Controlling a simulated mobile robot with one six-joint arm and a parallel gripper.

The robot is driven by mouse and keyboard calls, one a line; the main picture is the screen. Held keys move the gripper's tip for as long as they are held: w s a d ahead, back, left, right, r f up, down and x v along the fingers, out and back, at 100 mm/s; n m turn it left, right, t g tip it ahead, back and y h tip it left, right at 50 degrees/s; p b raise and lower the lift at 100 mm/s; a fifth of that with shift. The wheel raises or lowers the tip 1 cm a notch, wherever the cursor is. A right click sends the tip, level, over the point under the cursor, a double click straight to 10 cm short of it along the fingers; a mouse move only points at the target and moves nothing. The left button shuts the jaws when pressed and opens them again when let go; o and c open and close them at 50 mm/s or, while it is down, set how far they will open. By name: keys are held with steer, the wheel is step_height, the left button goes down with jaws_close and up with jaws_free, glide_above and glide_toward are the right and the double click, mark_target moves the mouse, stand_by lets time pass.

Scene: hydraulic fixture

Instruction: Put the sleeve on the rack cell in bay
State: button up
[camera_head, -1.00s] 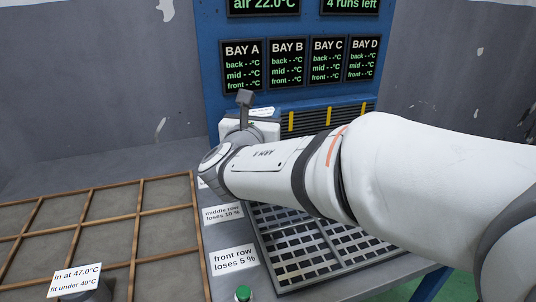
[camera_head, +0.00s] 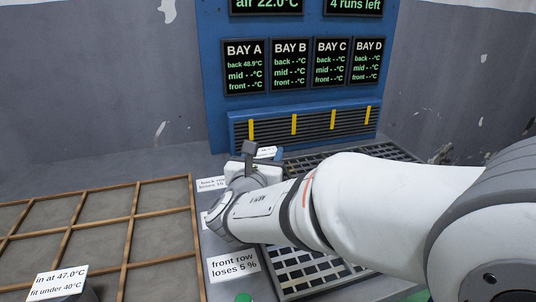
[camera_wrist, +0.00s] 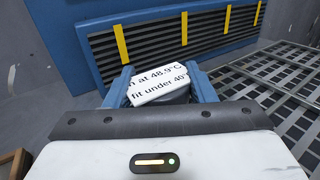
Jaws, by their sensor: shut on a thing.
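My gripper (camera_wrist: 160,88) shows in the wrist view with its two blue fingers closed on either side of a dark grey sleeve (camera_wrist: 178,98). The sleeve carries a white tag (camera_wrist: 158,83) reading 48.9°C, fit under 40°. It is at the back left of the grid rack (camera_wrist: 292,72), close to the yellow-marked vent; its base is hidden, so contact with the rack cannot be seen. In the head view my wrist hides most of the sleeve. The BAY A display (camera_head: 244,66) reads back 48.9°C, its mid and front lines blank.
Another tagged sleeve (camera_head: 68,294), marked 47.0°C, stands at the lower left by the wooden-divided tray (camera_head: 128,222). A slatted vent (camera_head: 310,125) stands behind the rack. A green button (camera_head: 243,298) is at the front. The rack's visible cells are empty.

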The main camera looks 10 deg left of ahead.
steer(key=shift+f, duration=0.1)
steer(key=o, duration=1.3)
steer(key=shift+s+r, duration=0.2)
steer(key=shift+s, duration=0.1)
steer(key=s+p, duration=0.2)
steer(key=s, duration=0.8)
steer(key=shift+s+p, duration=0.3)
steer(key=shift+p, duration=0.1)
steer(key=shift+s+d, duration=0.15)
steer(key=shift+s, duration=0.3)
steer(key=shift+f, duration=0.1)
